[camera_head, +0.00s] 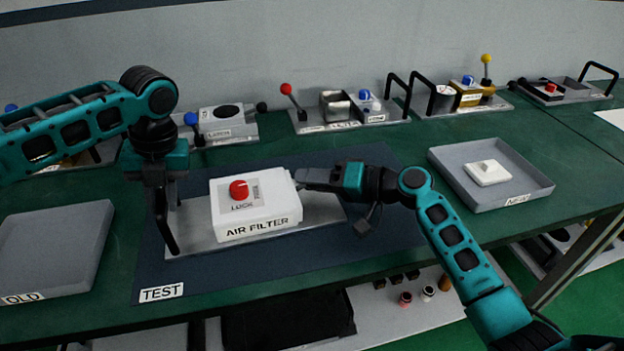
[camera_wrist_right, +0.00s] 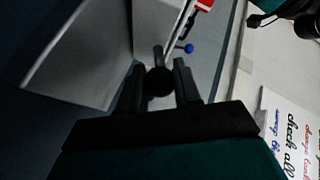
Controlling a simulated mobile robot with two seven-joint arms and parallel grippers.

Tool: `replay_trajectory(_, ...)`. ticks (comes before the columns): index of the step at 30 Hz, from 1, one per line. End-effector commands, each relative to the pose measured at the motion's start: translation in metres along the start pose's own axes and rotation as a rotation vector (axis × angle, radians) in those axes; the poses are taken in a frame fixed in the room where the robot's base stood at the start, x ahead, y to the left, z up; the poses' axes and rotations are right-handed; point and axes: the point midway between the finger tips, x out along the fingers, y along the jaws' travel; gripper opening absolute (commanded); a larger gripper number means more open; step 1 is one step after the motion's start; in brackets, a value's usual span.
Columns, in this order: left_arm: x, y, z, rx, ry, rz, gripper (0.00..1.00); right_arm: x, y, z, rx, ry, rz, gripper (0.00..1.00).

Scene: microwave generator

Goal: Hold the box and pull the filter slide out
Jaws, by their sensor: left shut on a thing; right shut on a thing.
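The white box (camera_head: 255,210) labelled AIR FILTER, with a red LOCK knob (camera_head: 238,189) on top, sits on a grey base plate (camera_head: 192,232). My left gripper (camera_head: 158,187) points down at the plate's left end and is shut on its black handle (camera_head: 169,240). My right gripper (camera_head: 303,181) reaches in from the right and is shut at the box's right side. In the right wrist view, a dark round knob (camera_wrist_right: 159,81) sits between the right fingers (camera_wrist_right: 160,85). The filter slide itself is hidden inside or behind the box.
The box stands on a dark mat (camera_head: 375,225) labelled TEST. An empty grey OLD tray (camera_head: 55,248) is at the left. A grey NEW tray (camera_head: 530,185) at the right holds a white piece (camera_head: 488,172). Several devices with levers line the back.

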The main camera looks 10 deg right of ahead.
Motion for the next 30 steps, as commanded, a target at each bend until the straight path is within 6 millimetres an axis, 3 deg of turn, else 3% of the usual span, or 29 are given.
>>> replay_trajectory(13,0.005,0.000,-0.002,0.002,0.007,0.004,0.00,-0.088,0.054,-0.048,0.000,0.003,0.011,0.00)
replay_trajectory(18,0.005,0.000,-0.002,0.001,0.007,0.004,0.00,-0.099,0.061,-0.054,0.000,0.004,0.008,0.00)
replay_trajectory(26,0.006,0.002,-0.002,0.000,0.008,0.007,0.00,-0.101,0.061,-0.055,-0.001,0.005,0.010,0.00)
replay_trajectory(27,0.006,0.002,-0.002,-0.001,0.008,0.008,0.00,-0.101,0.061,-0.055,0.000,0.006,0.010,0.35)
replay_trajectory(30,0.006,0.002,-0.001,-0.001,0.008,0.008,0.00,-0.100,0.061,-0.054,0.000,0.004,0.010,0.44)
